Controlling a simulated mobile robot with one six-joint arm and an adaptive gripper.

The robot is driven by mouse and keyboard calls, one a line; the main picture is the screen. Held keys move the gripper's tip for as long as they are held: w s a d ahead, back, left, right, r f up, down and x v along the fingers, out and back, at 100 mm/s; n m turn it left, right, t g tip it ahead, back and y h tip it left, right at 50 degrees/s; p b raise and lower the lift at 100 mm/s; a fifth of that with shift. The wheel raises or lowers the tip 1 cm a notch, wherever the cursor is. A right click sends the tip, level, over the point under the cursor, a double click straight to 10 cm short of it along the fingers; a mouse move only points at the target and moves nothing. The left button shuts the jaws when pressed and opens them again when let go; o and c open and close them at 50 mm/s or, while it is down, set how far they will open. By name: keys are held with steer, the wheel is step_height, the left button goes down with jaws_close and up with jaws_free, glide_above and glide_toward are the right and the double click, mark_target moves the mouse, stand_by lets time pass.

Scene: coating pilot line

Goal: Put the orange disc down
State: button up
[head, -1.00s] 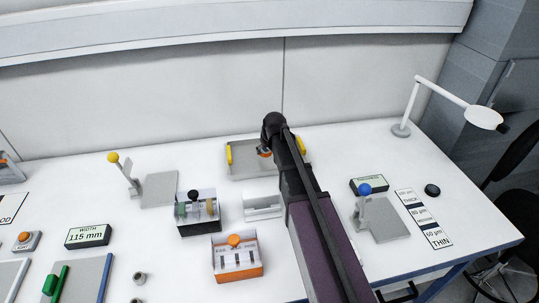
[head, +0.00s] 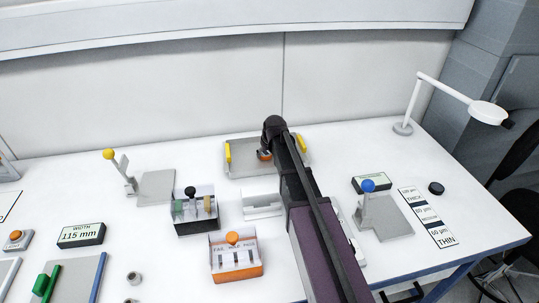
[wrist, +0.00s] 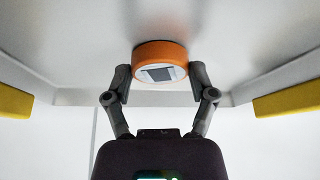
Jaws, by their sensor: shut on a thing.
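The orange disc (head: 264,155) is at the tip of my arm, over the grey tray (head: 242,167) at the back of the table. In the wrist view the orange disc (wrist: 160,58) has an orange rim and a pale face with a grey patch. My gripper (wrist: 160,80) is shut on its rim, with one finger on each side. The grey tray (wrist: 75,30) fills the background there, with a yellow handle at each side. I cannot tell whether the disc touches the tray floor. My arm hides part of the tray in the head view.
A white holder (head: 262,204) stands just in front of the tray. Nearer are a compartment box (head: 196,214) and an orange-based box (head: 237,262). A blue-knobbed lever stand (head: 385,220) is right of my arm. A lamp (head: 455,95) stands at the back right.

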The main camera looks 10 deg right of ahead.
steer(key=shift+f, duration=0.15)
steer(key=o, duration=1)
steer(key=shift+o, duration=0.2)
steer(key=shift+r, duration=0.2)
steer(key=p+v, duration=1.1)
steer(key=v, duration=0.1)
stand_by(0.6)
steer(key=s+f+m+g+h, duration=0.1)
steer(key=s+g, duration=0.3)
steer(key=s, duration=1.9)
steer(key=shift+s+f+m+g, duration=0.2)
steer(key=shift+f+m+g, duration=0.2)
steer(key=shift+m, duration=0.3)
